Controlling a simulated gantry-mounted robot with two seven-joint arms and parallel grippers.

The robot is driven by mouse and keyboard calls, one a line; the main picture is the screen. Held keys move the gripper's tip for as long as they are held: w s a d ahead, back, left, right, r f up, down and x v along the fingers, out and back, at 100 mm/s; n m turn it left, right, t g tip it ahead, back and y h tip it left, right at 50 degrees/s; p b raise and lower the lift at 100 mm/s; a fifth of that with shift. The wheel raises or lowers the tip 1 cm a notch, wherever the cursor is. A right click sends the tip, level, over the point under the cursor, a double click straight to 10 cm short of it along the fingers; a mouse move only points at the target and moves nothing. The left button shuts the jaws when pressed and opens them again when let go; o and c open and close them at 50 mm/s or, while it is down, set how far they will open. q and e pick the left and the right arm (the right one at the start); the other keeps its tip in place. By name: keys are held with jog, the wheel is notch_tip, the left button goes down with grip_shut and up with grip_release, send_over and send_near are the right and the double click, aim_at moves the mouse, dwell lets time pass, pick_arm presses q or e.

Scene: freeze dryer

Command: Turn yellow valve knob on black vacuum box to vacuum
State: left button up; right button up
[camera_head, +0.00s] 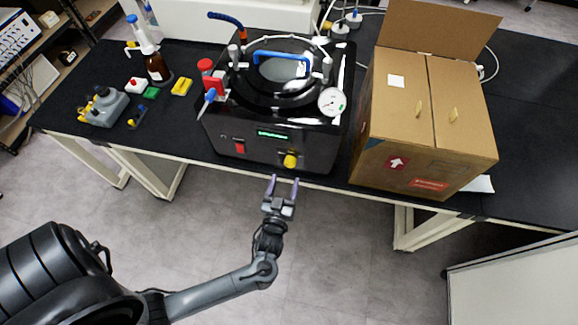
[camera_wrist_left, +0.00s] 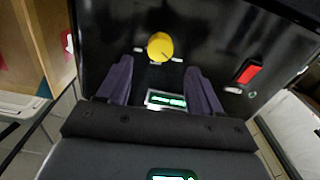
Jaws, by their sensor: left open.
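The black vacuum box (camera_head: 270,150) stands on the dark bench in the middle of the head view. Its yellow valve knob (camera_head: 290,160) is on the lower right of the front face. My left gripper (camera_head: 284,180) is open and empty, in front of the box and just below the knob, apart from it. In the left wrist view the yellow knob (camera_wrist_left: 160,47) shows beyond and between the two purple fingers (camera_wrist_left: 160,82). Small markings lie beside the knob, too small to read. My right gripper is not in view.
A cardboard box (camera_head: 425,130) stands close to the right of the vacuum box. A red switch (camera_head: 239,146) and a lit green display (camera_head: 272,134) are on the front face. Bottles (camera_head: 155,66) and small tools stand at left.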

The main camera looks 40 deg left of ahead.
aim_at(289, 165)
pick_arm(q)
jog(key=x, duration=0.6)
jog(key=shift+w+a, duration=0.25)
jog(key=shift+w, duration=0.1)
jog(key=c, duration=1.1)
jog(key=shift+o, duration=0.2)
